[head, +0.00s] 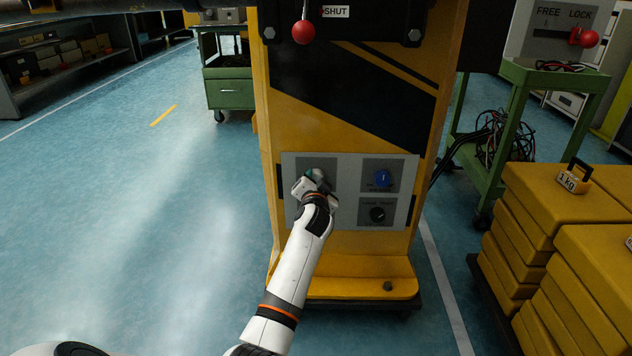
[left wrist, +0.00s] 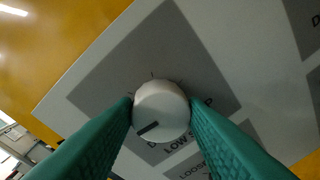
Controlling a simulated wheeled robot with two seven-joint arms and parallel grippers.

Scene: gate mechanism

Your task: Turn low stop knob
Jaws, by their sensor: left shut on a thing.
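The low stop knob (left wrist: 161,108) is round and white with a dark pointer line, which points to the lower left in the left wrist view. It sits on a dark grey square of the light panel (head: 346,165) on the yellow post. My left gripper (head: 316,178) is at the panel's upper left square and hides the knob in the head view. In the left wrist view its green fingers (left wrist: 161,115) are shut on the knob, one on each side. The label below the knob is partly covered by the fingers. My right gripper is not in view.
A blue knob (head: 382,178) and a black knob (head: 377,213) sit on the panel's right side. A red ball lever (head: 303,32) hangs above near a SHUT label. Yellow weights (head: 545,215) are stacked at the right. The floor at the left is clear.

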